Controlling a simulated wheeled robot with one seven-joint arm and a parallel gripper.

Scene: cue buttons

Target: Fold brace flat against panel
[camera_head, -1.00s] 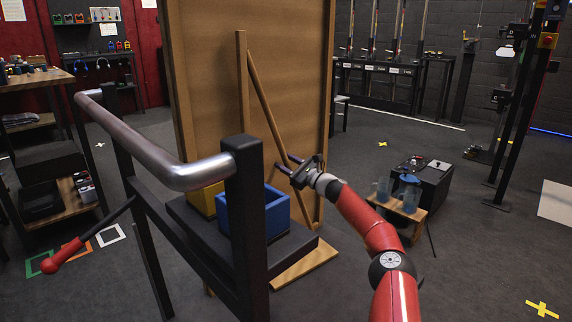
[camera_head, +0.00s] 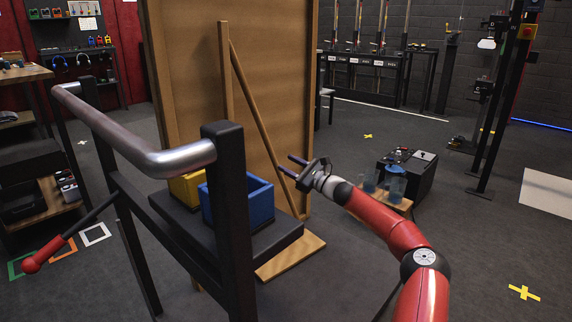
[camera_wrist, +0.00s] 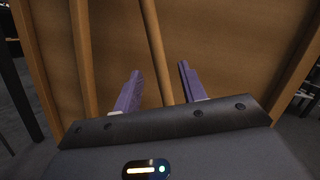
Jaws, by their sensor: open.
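The panel (camera_head: 280,70) is a tall brown board with a wooden frame, standing upright. The brace (camera_head: 254,105) is a thin wooden bar slanting down to the right across its face, from beside an upright wooden strip (camera_head: 224,75). My gripper (camera_head: 284,162) is open and empty, its purple fingers pointing at the panel. In the head view its fingertips are close to the middle of the brace. In the wrist view the brace (camera_wrist: 155,45) runs between the two fingers (camera_wrist: 160,68); I cannot tell whether it is within their reach. The lower parts are partly hidden by the cart.
A black cart with a metal handle (camera_head: 150,155) stands in front at left, holding a blue bin (camera_head: 262,200) and a yellow bin (camera_head: 184,188). A wooden foot board (camera_head: 295,257) lies on the floor by the panel. A low stand with blue jugs (camera_head: 396,185) is behind my arm.

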